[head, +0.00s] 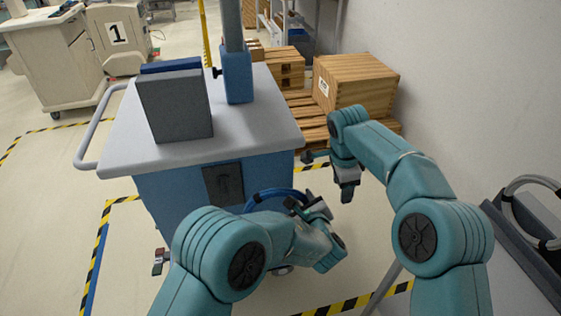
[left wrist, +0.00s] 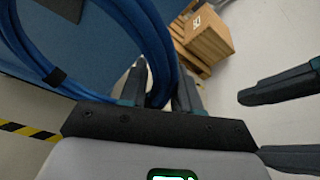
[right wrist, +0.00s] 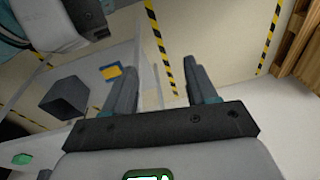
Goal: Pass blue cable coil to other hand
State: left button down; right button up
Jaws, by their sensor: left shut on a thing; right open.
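The blue cable coil (head: 277,192) hangs at the front of the blue cart, partly hidden behind my left arm in the head view. My left gripper (head: 302,207) is shut on it. In the left wrist view the coil (left wrist: 125,32) fills the upper left, and its strands run down between the fingers of the left gripper (left wrist: 160,90). My right gripper (head: 347,190) is open and empty, to the right of the coil and apart from it. Its fingers (right wrist: 160,88) are spread with nothing between them in the right wrist view.
A blue cart with a grey top (head: 250,130) stands ahead, bearing a dark grey block (head: 177,105) and a blue post (head: 236,72). Wooden crates (head: 352,84) stand behind it by the white wall (head: 450,90). A beige cart (head: 55,60) stands far left.

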jog(key=a+r+t, duration=0.1)
jog(key=a+r, duration=0.6)
jog(key=a, duration=0.2)
pick_arm(q)
jog(key=shift+r, duration=0.1)
pick_arm(e)
jog(key=m+y, duration=0.1)
send_near(280, 188)
pick_arm(q)
jog(key=shift+d, duration=0.1)
pick_arm(e)
jog(key=f, duration=0.3)
jog(key=w+f, duration=0.1)
jog(key=f, duration=0.6)
jog(key=shift+w+d+f, duration=0.15)
jog(key=shift+w+f, duration=0.25)
jog(key=c, duration=1)
pick_arm(q)
jog(key=c, duration=0.7)
grip_release()
pick_arm(e)
jog(key=shift+r, duration=0.1)
grip_shut()
pick_arm(q)
jog(key=shift+s, duration=0.15)
